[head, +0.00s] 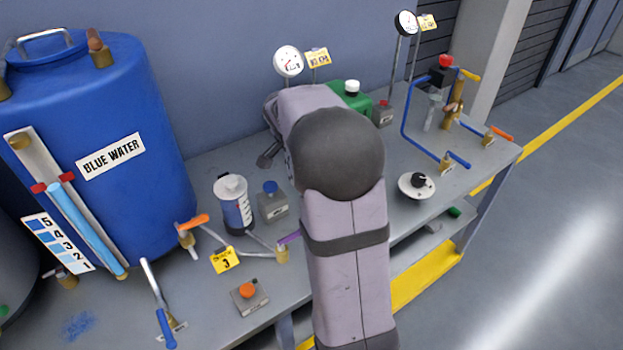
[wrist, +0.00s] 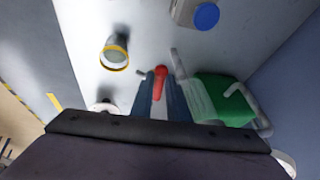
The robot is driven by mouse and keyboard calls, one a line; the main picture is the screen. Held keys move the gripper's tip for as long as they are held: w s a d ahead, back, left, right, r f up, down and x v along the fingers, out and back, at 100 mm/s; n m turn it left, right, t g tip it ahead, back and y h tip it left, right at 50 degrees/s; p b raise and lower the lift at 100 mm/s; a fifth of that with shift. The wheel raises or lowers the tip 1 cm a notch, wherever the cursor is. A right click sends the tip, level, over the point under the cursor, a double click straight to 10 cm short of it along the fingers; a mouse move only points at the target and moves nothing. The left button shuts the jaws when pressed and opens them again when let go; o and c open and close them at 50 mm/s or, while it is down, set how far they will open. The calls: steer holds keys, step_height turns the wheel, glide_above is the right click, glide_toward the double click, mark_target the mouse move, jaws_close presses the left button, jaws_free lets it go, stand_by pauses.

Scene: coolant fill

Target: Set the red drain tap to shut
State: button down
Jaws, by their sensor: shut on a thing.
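The red drain tap (wrist: 160,78) shows in the wrist view as a short red handle. My gripper (wrist: 161,98) is shut on it, with one finger on each side of the handle. The handle's tip sticks out beyond the fingers, pointing up in the picture. The tap's base and which setting it is at cannot be made out.
A green container (wrist: 225,100) and a grey pipe stand close to the right of my fingers. A yellow-ringed cylinder (wrist: 115,55) and a blue-capped bottle (wrist: 206,16) are nearby. The big blue tank (head: 120,190) stands at the bench's left. Gauges (head: 288,61) rise behind my arm.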

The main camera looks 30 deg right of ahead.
steer(key=shift+w+m+b, duration=0.4)
steer(key=shift+m+b, duration=0.15)
steer(key=shift+m, duration=0.15)
steer(key=shift+r, duration=0.1)
steer(key=c, duration=1.7)
jaws_free()
steer(key=shift+b+v, duration=0.7)
steer(key=shift+v, duration=2.95)
steer(key=shift+w+a, duration=0.15)
steer(key=shift+a, duration=0.05)
